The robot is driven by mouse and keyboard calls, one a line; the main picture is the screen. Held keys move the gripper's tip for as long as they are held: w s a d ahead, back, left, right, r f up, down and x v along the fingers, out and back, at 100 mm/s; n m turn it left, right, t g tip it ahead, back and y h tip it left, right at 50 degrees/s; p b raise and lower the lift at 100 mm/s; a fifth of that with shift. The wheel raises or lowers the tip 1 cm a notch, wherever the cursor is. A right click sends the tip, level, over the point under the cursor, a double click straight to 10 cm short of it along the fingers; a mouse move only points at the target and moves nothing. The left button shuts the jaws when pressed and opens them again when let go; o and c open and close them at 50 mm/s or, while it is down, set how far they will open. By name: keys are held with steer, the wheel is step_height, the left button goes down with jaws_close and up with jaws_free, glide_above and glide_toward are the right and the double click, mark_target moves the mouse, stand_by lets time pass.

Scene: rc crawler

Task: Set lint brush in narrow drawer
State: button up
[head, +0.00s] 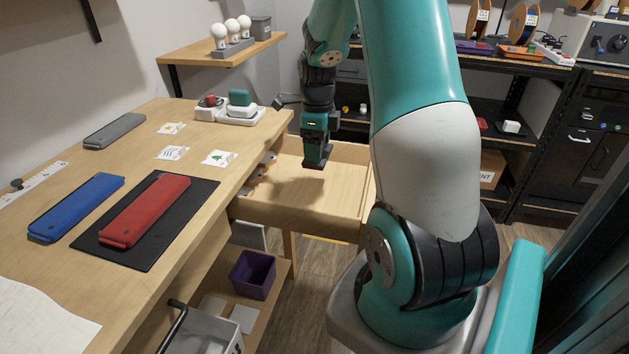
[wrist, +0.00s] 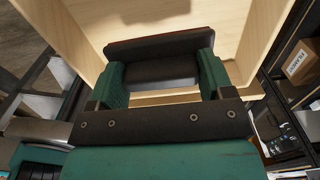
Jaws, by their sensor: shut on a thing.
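The drawer (head: 338,205) is a light wood box, pulled open at the end of the workbench. Its inside looks empty where I can see it. My gripper (head: 316,158) points down over the drawer. It is shut on a dark object, which I take to be the lint brush (wrist: 158,46). In the wrist view the brush has a black body between the two green fingers and a dark reddish-brown edge. The drawer's pale floor and walls (wrist: 230,25) show beyond it. Whether the brush touches the drawer floor, I cannot tell.
The workbench (head: 205,185) holds a red case (head: 145,208) on a black mat, a blue case (head: 77,206), a grey case (head: 114,131) and small packets. A purple bin (head: 252,275) stands on a shelf below. A dark shelving rack (head: 515,110) stands behind.

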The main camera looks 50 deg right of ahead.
mark_target(317, 190)
step_height(317, 190, down, 10)
steer(key=shift+r+b, duration=0.15)
steer(key=shift+b, duration=0.2)
steer(key=o, duration=1)
steer(key=shift+c, duration=0.2)
step_height(317, 190, up, 12)
steer(key=shift+p, duration=0.5)
steer(key=s+a+r+n+t+y, duration=0.1)
steer(key=a+r+n, duration=0.3)
steer(key=a+n, duration=0.75)
steer(key=s+a+r+n+y, duration=0.1)
steer(key=a+r+n, duration=0.3)
steer(key=a+n, duration=0.75)
steer(key=s+a+r+n+g+y, duration=0.1)
steer(key=s+a+r+n+y, duration=0.1)
steer(key=s+a+n, duration=1.1)
steer(key=a+n, duration=0.2)
steer(key=shift+s+a+r+n, duration=0.15)
steer(key=shift+s+a+n, duration=0.1)
steer(key=shift+n, duration=0.15)
